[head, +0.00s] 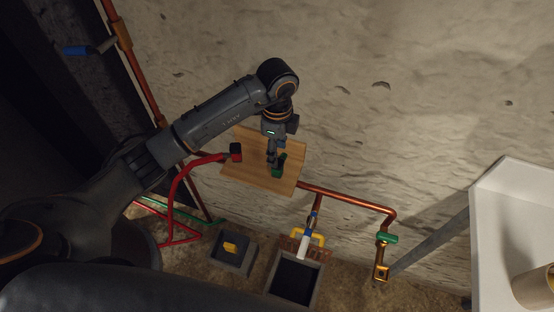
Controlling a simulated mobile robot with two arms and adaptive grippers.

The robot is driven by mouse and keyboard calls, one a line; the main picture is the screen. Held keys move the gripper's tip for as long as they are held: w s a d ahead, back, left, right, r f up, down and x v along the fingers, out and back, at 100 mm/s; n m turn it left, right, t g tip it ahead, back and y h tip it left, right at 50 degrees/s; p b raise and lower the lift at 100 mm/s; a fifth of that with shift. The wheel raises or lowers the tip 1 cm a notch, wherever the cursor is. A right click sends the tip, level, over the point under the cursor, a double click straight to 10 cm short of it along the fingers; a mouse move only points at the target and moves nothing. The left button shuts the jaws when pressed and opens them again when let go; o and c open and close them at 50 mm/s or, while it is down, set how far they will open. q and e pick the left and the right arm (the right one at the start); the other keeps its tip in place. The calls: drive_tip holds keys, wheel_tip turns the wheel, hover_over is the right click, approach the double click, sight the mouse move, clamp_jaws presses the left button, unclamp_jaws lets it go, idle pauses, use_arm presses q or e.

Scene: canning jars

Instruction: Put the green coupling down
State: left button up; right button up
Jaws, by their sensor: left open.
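The green coupling (279,172) sits at the wooden board (235,172), on the board's right half. My left gripper (274,161) points down at the board right at the coupling. It is open, with its fingers beside or around the coupling; which of these I cannot tell. The fingers hide part of the coupling. Whether the coupling rests fully on the wood is too small to see. My right gripper does not show.
A red hose with a black end (235,151) reaches the board's left side. A copper pipe (345,198) runs right of the board to a green-handled fitting (387,238). Below are a grey box with a yellow piece (230,247) and a dark open bin (293,281). A white basin (490,225) stands right.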

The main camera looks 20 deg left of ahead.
use_arm(q)
wheel_tip(320, 180, up, 7)
drive_tip(key=shift+b, duration=0.3)
drive_tip(key=shift+d, duration=0.1)
